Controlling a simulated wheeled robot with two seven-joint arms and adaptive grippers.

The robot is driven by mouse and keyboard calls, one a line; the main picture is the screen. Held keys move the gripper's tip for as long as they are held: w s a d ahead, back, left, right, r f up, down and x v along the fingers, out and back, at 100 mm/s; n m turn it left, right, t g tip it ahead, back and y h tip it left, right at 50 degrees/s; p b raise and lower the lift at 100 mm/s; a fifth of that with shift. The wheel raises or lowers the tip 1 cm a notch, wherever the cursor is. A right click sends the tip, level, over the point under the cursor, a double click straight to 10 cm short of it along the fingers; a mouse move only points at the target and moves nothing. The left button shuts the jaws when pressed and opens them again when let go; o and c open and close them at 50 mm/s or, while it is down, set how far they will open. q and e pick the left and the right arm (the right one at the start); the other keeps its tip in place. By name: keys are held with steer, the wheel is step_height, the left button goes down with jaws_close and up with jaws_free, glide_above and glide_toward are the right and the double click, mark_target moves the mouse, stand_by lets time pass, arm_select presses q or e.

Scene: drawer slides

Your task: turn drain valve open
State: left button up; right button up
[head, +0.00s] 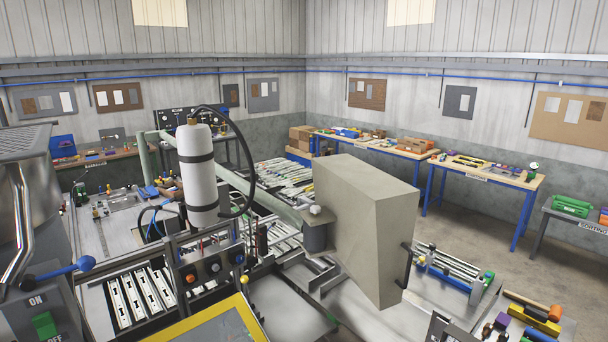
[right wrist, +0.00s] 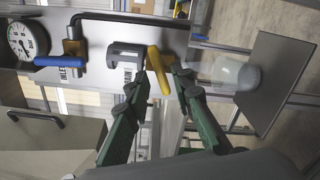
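In the right wrist view, a yellow lever handle (right wrist: 160,72), which looks like the drain valve's, sticks out from a pale panel beside a grey C-shaped bracket (right wrist: 125,56). My right gripper (right wrist: 163,84) has two dark green fingers, spread apart. The free end of the yellow lever lies between the fingertips, with gaps visible on both sides. The lever's pivot is partly hidden behind a fingertip. My right gripper cannot be made out in the head view, and my left gripper is not in view.
In the right wrist view, a blue-handled valve (right wrist: 60,61) and a round gauge (right wrist: 27,39) are left of the lever; a translucent jar (right wrist: 236,73) is right. In the head view, a large beige box (head: 350,220) and a white cylinder (head: 199,175) stand over the crowded bench.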

steer(key=shift+d, duration=0.15)
steer(key=shift+b+x, duration=0.35)
steer(key=shift+x, duration=0.65)
steer(key=shift+c, duration=0.4)
jaws_close()
